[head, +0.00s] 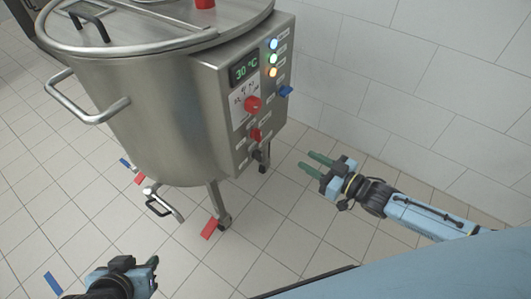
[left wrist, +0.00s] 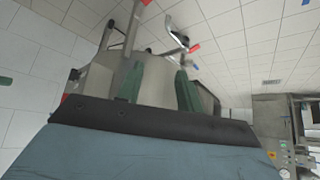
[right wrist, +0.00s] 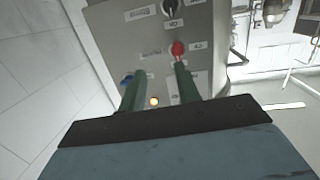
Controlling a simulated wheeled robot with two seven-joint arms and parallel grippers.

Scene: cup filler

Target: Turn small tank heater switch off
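The steel tank (head: 150,110) has a control panel (head: 238,150) on its right side. The panel carries a "30 °C" display (head: 244,70), an upper red knob (head: 252,104), a lower red knob (head: 255,134) and a blue handle (head: 286,91). Its labels are too small to read, so I cannot tell which is the heater switch. My right gripper (head: 318,165) is open and empty, right of the panel and apart from it. The right wrist view shows a red knob (right wrist: 177,48) beyond one fingertip. My left gripper (left wrist: 157,68) is open and empty, low at the left in the head view.
The tank has a side handle (head: 88,105), legs (head: 218,200) and a valve (head: 165,200) below. A white tiled wall (head: 400,90) stands behind.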

